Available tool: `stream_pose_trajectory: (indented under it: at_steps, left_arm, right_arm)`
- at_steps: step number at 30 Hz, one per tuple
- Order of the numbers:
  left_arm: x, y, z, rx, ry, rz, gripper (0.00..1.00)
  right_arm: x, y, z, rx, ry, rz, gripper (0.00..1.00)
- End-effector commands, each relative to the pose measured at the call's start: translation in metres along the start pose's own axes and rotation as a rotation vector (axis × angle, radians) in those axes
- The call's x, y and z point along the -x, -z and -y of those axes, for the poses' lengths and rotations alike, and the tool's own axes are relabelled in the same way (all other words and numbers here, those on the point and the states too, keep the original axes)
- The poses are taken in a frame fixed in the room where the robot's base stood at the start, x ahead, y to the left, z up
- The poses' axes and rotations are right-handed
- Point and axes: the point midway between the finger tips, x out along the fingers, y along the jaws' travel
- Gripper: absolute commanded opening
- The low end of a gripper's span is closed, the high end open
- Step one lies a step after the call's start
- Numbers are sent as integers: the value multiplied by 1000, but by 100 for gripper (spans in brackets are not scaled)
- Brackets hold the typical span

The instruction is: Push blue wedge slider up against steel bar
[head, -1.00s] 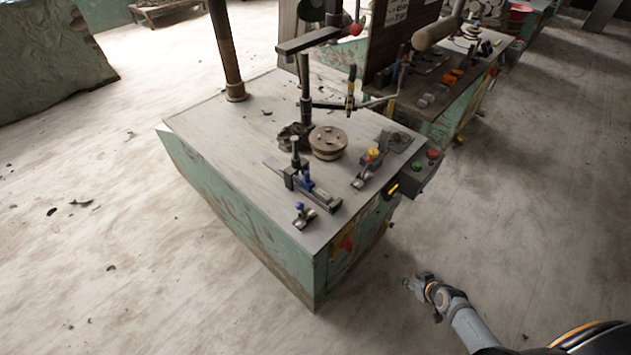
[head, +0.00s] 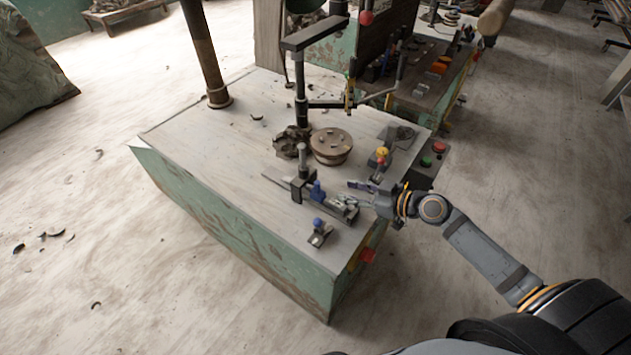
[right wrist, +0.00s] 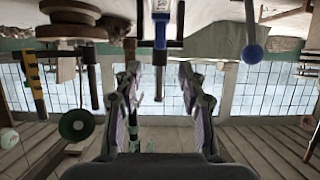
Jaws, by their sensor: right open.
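The blue wedge slider (head: 318,191) sits on a dark metal rail (head: 337,203) on the green machine's top. A dark block with an upright grey post (head: 302,160) stands just left of it; I cannot tell for certain which part is the steel bar. My right gripper (head: 352,192) is open and empty, right of the slider, with its fingers pointing at it. In the right wrist view, which looks upside down, a blue part (right wrist: 160,28) shows ahead between the open fingers (right wrist: 159,76). Contact cannot be told. My left gripper is out of view.
A blue-knobbed clamp (head: 320,232) lies near the front edge. A control box with red and green buttons (head: 433,154) is at right. An overhead arm (head: 315,33) rises at the back.

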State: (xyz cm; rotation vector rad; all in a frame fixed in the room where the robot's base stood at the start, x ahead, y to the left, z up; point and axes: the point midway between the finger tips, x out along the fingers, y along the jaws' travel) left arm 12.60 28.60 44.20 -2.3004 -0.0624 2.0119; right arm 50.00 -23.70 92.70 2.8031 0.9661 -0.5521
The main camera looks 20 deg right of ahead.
Motion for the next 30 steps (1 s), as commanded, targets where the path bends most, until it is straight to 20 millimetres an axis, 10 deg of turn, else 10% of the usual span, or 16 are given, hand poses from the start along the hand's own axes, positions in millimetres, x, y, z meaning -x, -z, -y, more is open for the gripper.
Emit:
stream_pose_trajectory:
  at_steps: [6, 17, 30]
  left_arm:
    - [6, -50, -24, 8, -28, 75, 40]
    - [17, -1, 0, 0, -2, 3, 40]
    - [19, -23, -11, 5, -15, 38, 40]
  right_arm:
    - [-26, 4, 0, -6, -2, -9, 41]
    - [-90, 3, -1, -5, -2, -3, 41]
    - [-103, 0, 0, -1, 0, 0, 38]
